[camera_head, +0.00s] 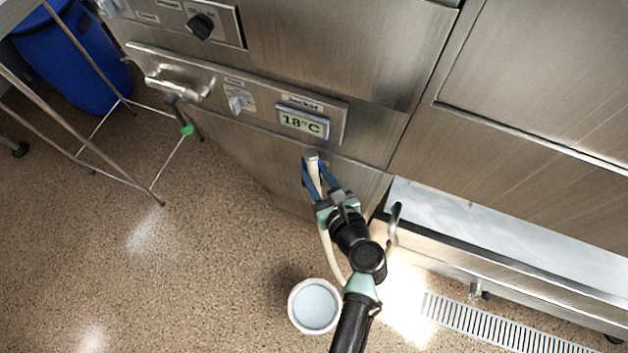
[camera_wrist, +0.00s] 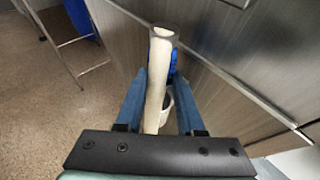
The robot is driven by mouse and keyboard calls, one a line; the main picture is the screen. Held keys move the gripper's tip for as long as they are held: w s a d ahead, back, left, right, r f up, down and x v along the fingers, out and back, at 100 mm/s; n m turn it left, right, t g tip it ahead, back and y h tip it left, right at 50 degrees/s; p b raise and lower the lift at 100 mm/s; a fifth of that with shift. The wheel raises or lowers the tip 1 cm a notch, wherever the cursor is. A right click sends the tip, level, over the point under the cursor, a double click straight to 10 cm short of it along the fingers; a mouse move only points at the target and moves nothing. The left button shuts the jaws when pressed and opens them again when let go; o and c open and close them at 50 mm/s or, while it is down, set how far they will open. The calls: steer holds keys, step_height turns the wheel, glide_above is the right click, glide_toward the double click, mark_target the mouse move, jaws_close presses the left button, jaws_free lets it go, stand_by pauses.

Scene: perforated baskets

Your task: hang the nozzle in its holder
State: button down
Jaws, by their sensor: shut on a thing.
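My gripper (camera_head: 314,182) is shut on the nozzle (camera_head: 311,155), in front of the steel cabinet and below the temperature display. The nozzle has a grey tip, and a cream hose (camera_head: 328,250) runs down from it past my wrist. In the wrist view the nozzle (camera_wrist: 163,34) stands out beyond my blue fingers, with a blue part beside it. A curved metal hook (camera_head: 394,222) shows to the right of my gripper, apart from it, near the tray edge. I cannot tell whether this hook is the holder.
A white bucket (camera_head: 290,308) stands on the floor left of my arm. The steel cabinet (camera_head: 340,45) carries knobs and a display (camera_head: 303,122). A wire-legged table and blue bin (camera_head: 75,60) stand far left. The speckled floor between is clear.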

mark_target(314, 181)
steer(key=shift+f+b, duration=1.65)
steer(key=shift+f, duration=0.75)
steer(key=shift+c, duration=2.2)
jaws_free()
